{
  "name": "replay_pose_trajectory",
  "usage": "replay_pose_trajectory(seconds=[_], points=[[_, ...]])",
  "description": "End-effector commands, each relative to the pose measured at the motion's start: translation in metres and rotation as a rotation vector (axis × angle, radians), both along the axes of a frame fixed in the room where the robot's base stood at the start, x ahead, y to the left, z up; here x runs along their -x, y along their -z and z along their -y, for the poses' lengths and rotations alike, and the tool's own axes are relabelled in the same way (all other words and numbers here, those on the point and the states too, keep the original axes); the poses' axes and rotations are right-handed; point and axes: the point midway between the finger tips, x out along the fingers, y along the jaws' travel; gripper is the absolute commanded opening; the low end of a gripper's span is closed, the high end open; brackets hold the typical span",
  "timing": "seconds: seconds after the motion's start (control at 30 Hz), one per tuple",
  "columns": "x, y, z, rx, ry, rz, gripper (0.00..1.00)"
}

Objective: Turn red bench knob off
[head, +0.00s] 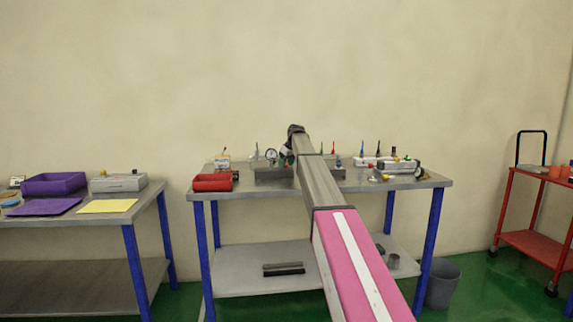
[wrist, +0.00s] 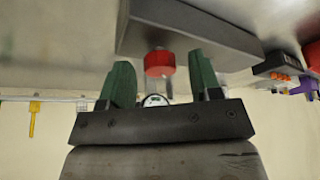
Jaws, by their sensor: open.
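The red knob (wrist: 158,62) is a short round cap on the near side of a grey box (wrist: 180,30) in the wrist view. My gripper (wrist: 160,68) is open, with one green finger to the left of the knob and one to the right. A gap shows on both sides, so neither finger appears to touch it. Whether the fingertips reach past the knob's face is hard to tell. In the head view my arm reaches over the middle bench (head: 240,191) and hides the knob and the fingers.
A red bin (head: 212,183) stands at the bench's left end. A round gauge (head: 271,155) and several upright coloured tools stand near my wrist. Small fittings (head: 398,167) crowd the right side. A second bench (head: 120,218) stands left, a red cart (head: 530,240) right.

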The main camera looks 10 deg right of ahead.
Motion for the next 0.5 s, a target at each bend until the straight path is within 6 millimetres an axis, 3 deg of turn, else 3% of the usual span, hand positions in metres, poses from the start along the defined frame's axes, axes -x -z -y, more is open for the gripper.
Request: replay_pose_trajectory(seconds=[0.1,0.17,0.27,0.5], points=[[0.0000,-0.0002,-0.0001,0.000,0.000,0.000,0.58],[0.0001,-0.0003,-0.0001,0.000,0.000,0.000,0.42],[0.0002,-0.0003,0.0000,0.000,0.000,0.000,0.09],[0.0003,-0.0005,-0.0001,0.000,0.007,0.000,0.09]])
